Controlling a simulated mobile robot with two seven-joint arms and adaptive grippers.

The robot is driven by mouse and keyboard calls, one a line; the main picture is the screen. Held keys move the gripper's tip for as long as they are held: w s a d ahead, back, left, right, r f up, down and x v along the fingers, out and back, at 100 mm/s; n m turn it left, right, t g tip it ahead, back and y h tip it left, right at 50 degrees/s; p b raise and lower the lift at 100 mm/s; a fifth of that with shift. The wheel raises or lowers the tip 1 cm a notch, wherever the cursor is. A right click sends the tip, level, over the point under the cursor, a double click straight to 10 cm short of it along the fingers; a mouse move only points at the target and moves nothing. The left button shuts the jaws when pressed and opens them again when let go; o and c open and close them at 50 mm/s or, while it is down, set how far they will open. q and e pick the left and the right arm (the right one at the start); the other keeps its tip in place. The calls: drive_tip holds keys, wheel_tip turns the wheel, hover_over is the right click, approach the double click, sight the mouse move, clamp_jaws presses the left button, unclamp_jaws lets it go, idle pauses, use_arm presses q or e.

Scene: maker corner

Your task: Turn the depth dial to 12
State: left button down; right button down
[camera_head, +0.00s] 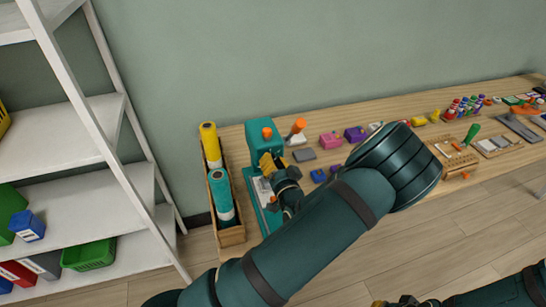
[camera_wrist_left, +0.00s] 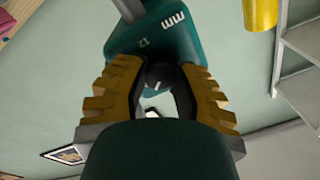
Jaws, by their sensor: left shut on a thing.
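The teal machine (camera_head: 264,133) stands against the wall at the left end of the bench. Its teal face (camera_wrist_left: 150,42) fills the top of the left wrist view, with "12" and "mm" printed on it. The dark depth dial (camera_wrist_left: 158,74) sits below the "12", with a small pale mark on it; its exact setting cannot be read. My left gripper (camera_head: 270,162) is at the machine's front, its yellow fingers (camera_wrist_left: 158,82) shut on the dial from both sides. The fingers hide part of the dial. My right gripper (camera_head: 385,303) is cut off at the bottom edge.
A wooden tray (camera_head: 231,236) with a yellow and a teal roll lies left of the machine. Small coloured items lie along the bench beyond. A white shelf (camera_head: 75,135) stands at the left.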

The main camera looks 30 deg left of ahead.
use_arm(q)
drive_tip(key=shift+s+f+m+t+h+p, duration=0.1)
drive_tip(key=shift+m+t+h, duration=0.15)
drive_tip(key=shift+m, duration=4.3)
drive_tip(key=shift+w+m+t+h+p, duration=0.15)
drive_tip(key=shift+m+h, duration=0.15)
drive_tip(key=shift+m, duration=4.2)
drive_tip(key=shift+s+f+m+t+h+p, duration=0.15)
drive_tip(key=shift+m+t+h, duration=0.1)
drive_tip(key=shift+m, duration=4.3)
drive_tip(key=shift+r, duration=0.1)
drive_tip(key=c, duration=0.6)
unclamp_jaws()
drive_tip(key=shift+a, duration=0.1)
drive_tip(key=shift+c, duration=0.2)
